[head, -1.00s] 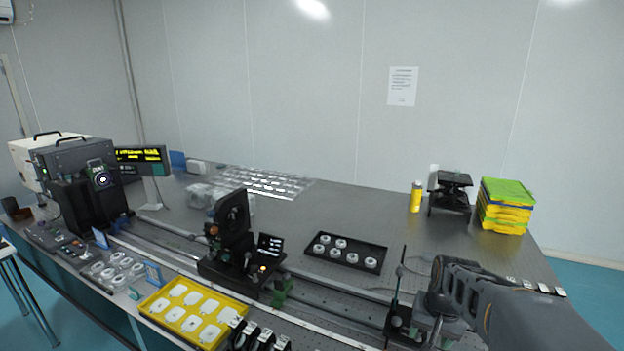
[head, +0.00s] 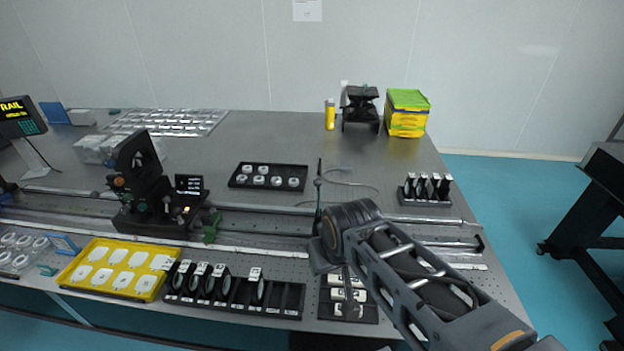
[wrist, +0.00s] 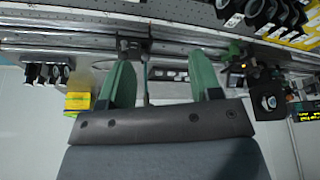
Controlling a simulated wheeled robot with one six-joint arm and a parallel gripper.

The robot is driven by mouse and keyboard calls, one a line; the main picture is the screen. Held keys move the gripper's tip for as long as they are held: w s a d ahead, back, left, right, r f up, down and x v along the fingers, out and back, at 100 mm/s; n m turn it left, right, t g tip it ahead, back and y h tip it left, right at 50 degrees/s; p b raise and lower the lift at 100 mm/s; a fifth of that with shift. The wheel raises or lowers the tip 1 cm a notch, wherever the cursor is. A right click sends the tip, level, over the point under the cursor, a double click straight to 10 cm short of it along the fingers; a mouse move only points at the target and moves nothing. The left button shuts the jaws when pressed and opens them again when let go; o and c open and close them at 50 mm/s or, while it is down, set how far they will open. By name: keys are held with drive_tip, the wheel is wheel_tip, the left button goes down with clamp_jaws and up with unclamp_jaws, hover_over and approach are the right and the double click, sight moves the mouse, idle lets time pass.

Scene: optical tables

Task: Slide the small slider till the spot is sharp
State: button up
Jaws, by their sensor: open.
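A small dark slider (wrist: 133,46) sits on the metal rail (head: 270,207) and carries a thin upright post with a narrow plate seen edge-on (head: 318,190). In the head view my arm's end hides the slider's base. My gripper (wrist: 160,72) has two green fingers spread wide. In the wrist view, which looks upside down, the thin post shows between the fingers and the slider's base lies near the left fingertip. Nothing is clamped, and I cannot tell whether a finger touches.
A black optical mount (head: 142,180) with a small display stands left on the rail. A yellow tray (head: 62,281), a black lens rack (head: 285,300) and a small parts tray (head: 372,312) line the front edge. A black tray (head: 238,180) lies behind the rail. The rail right of my gripper looks clear.

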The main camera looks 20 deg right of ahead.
drive_tip(key=w+d+f+n+g+b, duration=0.1)
drive_tip(key=w+d+f+n+b, duration=0.1)
drive_tip(key=w+d+n, duration=0.65)
drive_tip(key=w+d+f+n+g+b, duration=0.1)
drive_tip(key=w+d+n+b, duration=0.1)
drive_tip(key=w+d+n, duration=0.65)
drive_tip(key=w+a+f+n, duration=0.1)
drive_tip(key=f, duration=0.3)
drive_tip(key=w+a+f+n, duration=0.1)
drive_tip(key=w+f, duration=0.1)
drive_tip(key=f, duration=0.2)
drive_tip(key=w+a+f, duration=0.1)
drive_tip(key=f, duration=0.4)
drive_tip(key=shift+w+f+n, duration=0.1)
drive_tip(key=shift+w+n, duration=0.25)
drive_tip(key=shift+n, duration=0.05)
